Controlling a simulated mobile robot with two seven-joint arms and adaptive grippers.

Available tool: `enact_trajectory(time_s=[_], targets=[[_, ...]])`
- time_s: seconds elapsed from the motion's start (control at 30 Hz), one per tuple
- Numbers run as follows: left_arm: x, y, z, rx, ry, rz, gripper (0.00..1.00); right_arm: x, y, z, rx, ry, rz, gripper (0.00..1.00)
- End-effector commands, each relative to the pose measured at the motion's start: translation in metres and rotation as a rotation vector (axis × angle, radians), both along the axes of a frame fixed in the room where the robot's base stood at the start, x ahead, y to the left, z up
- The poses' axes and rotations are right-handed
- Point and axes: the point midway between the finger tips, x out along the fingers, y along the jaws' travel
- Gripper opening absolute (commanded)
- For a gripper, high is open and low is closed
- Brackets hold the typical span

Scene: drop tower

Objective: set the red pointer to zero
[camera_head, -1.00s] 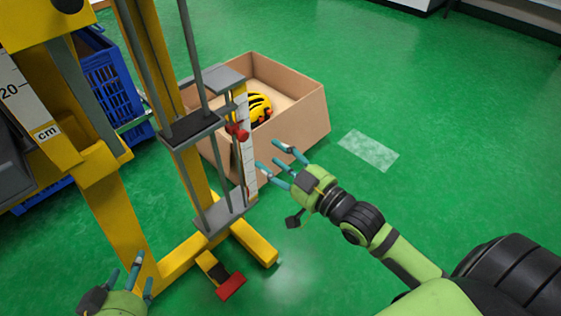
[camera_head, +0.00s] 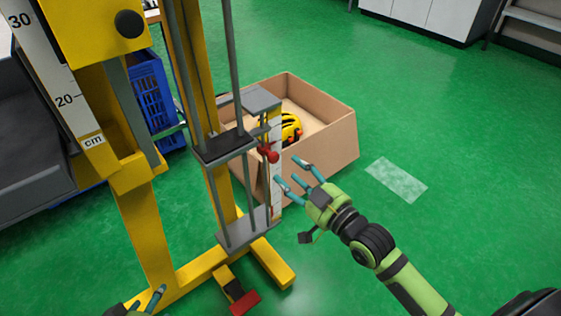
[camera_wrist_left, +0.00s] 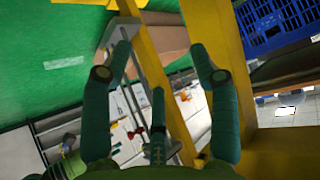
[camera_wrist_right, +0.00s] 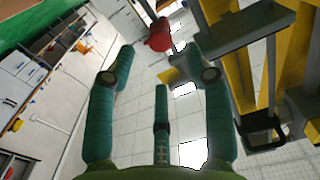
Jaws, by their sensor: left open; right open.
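The red pointer (camera_head: 268,153) sits on the white scale (camera_head: 276,185) at the right side of the yellow drop tower, near the scale's upper part. In the right wrist view the red pointer (camera_wrist_right: 159,36) is a round red knob above the fingertips. My right gripper (camera_head: 293,176) is open and empty, just below and to the right of the pointer, apart from it. My left gripper (camera_head: 150,300) is open at the bottom left edge, partly cut off. The left wrist view shows its spread fingers (camera_wrist_left: 160,65) with nothing between them. The scale's marks are too small to read.
A cardboard box (camera_head: 335,140) with a yellow helmet (camera_head: 290,128) stands behind the tower. A red pedal (camera_head: 245,302) lies at the tower's foot. A blue crate (camera_head: 150,95) stands behind the tower's left side. The green floor to the right is clear.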

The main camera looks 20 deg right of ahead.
Motion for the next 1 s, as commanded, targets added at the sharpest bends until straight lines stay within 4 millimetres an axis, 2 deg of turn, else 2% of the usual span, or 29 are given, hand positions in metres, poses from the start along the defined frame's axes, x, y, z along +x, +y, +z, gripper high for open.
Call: enact_trajectory(time_s=[0.3, 0.5, 0.87, 0.9, 0.97, 1.0], targets=[[0.034, -0.02, 0.041, -0.056, -0.276, -0.039, 0.6, 0.039, 0.015, -0.001, 0.001, -0.003, 0.002, 0.52], [0.043, -0.029, 0.063, -0.082, -0.395, -0.056, 0.6, 0.053, 0.019, -0.001, 0.0, -0.001, 0.001, 0.52], [0.046, -0.031, 0.07, -0.09, -0.428, -0.061, 0.6, 0.056, 0.021, 0.0, 0.0, 0.0, 0.002, 0.52], [0.046, -0.031, 0.07, -0.09, -0.428, -0.061, 0.6, 0.056, 0.021, 0.0, 0.0, 0.0, 0.002, 0.44], [0.046, -0.031, 0.07, -0.09, -0.428, -0.061, 0.6, 0.056, 0.021, 0.0, 0.0, 0.0, 0.002, 0.2], [0.046, -0.031, 0.07, -0.09, -0.428, -0.061, 0.6, 0.056, 0.021, 0.0, 0.0, 0.0, 0.002, 0.04]])
